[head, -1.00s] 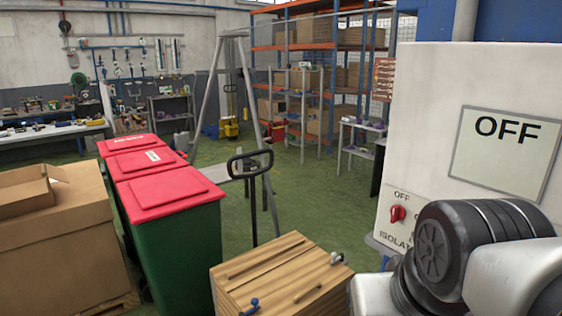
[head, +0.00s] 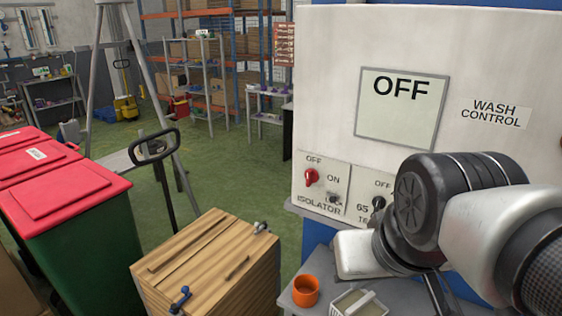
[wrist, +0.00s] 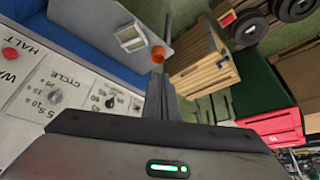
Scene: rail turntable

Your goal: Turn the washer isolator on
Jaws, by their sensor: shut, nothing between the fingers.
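The isolator switch (head: 311,177) is a red knob on a small white plate with OFF at upper left and ON to its right. Its exact pointing is too small to read. The display above it (head: 402,108) reads OFF. In the wrist view my gripper (wrist: 162,78) is shut and empty, its fingers in front of the panel's edge, with the cycle knob (wrist: 54,96) and a dark knob (wrist: 110,102) to their left. The red isolator knob is not clear there. In the head view my arm hides the gripper's fingers.
An orange cup (head: 306,290) and a small tray (head: 358,303) stand on a grey shelf below the panel. A wooden crate (head: 205,275) stands to the left, with red-lidded green bins (head: 75,230) beyond. Green floor lies open behind.

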